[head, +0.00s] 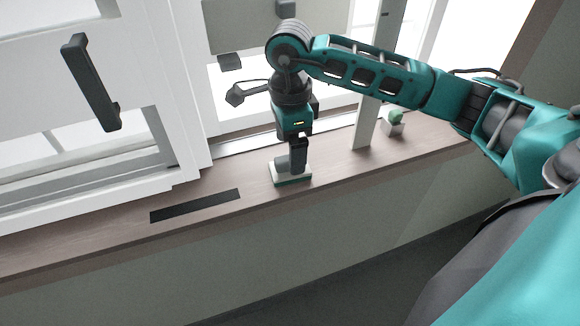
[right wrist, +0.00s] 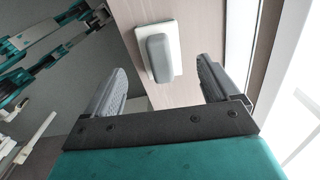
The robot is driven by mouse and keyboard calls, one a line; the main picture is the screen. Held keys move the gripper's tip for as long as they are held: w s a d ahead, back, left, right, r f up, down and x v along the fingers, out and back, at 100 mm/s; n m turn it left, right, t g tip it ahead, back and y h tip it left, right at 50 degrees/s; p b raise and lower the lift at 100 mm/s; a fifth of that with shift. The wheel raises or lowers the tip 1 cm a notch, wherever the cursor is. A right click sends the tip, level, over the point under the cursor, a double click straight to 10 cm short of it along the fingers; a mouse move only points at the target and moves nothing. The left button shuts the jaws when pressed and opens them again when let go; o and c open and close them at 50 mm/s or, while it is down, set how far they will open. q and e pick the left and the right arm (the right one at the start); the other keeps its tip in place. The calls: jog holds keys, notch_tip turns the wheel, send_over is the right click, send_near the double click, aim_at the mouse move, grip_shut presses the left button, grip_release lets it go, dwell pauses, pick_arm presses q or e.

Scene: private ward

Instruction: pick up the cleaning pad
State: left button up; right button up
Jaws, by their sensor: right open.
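The cleaning pad (head: 293,180) lies on the brown window sill, a pale block with a green lower edge. In the right wrist view the pad (right wrist: 176,35) is a white plate with a rounded grey handle (right wrist: 157,57) on top. My right gripper (head: 298,165) points down right over the pad and hides part of it in the head view. In the right wrist view my right gripper (right wrist: 162,66) is open, with the handle between its two fingers and space on both sides. Nothing is gripped. My left gripper does not show clearly in either view.
A dark flat vent strip (head: 195,206) is set in the sill (head: 232,185) to the left. A small potted plant (head: 393,123) stands on the sill to the right, past a white window post (head: 366,120). An open window sash with a dark handle (head: 91,82) is at left.

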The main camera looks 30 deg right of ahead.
aim_at(281, 176)
notch_tip(281, 176, down, 5)
jog(key=c, duration=1.2)
jog(key=shift+o, duration=0.2)
jog(key=shift+r, duration=0.15)
